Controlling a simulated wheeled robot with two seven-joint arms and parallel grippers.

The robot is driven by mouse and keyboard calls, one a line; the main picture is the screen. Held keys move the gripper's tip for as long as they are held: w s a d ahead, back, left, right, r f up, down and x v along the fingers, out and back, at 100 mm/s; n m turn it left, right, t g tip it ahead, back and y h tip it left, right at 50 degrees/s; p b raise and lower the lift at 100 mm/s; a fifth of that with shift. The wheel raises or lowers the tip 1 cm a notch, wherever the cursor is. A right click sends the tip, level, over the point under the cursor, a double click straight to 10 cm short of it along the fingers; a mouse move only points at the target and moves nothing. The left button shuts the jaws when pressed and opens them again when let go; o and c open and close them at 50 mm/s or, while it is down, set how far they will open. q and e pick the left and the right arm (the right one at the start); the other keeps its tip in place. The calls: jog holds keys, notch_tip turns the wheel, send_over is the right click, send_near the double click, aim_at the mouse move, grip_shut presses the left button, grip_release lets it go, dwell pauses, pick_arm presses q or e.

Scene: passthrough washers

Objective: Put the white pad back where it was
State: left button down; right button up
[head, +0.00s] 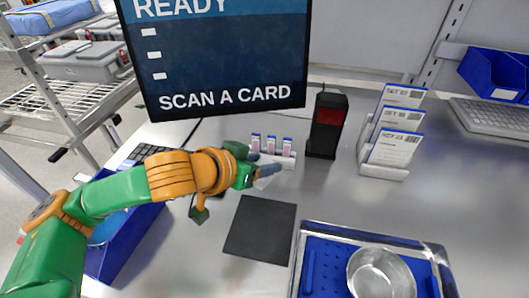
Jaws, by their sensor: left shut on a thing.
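My left gripper (262,171) reaches in from the left over the grey bench, in front of a small white rack. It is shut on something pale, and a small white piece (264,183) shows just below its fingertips. This looks like the white pad, but the fingers hide most of it. I cannot tell whether it touches the bench. A flat dark square mat (260,230) lies on the bench just below the gripper in the picture. My right gripper is not in view.
Small capped vials (271,145) stand in the white rack behind the gripper. A black scanner (326,125), a card holder (384,172) and a monitor (215,50) stand behind. A blue-lined tray (322,265) with a metal bowl (381,275) is at front right. A blue bin (125,245) is at left.

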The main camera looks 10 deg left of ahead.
aim_at(264, 162)
pick_arm(q)
jog(key=w+f, duration=0.6)
jog(key=f, duration=0.1)
jog(key=shift+w+a+p, duration=0.2)
jog(key=shift+a+p, duration=0.15)
jog(key=shift+a, duration=0.05)
notch_tip(264, 162, down, 2)
jog(key=shift+f+p, duration=0.25)
jog(key=shift+p, duration=0.55)
jog(key=shift+f, duration=0.2)
jog(key=shift+f+b, duration=0.3)
jog(key=shift+b, duration=0.15)
jog(key=shift+c, duration=1.3)
grip_release()
jog(key=shift+r, duration=0.1)
jog(key=shift+r, duration=0.1)
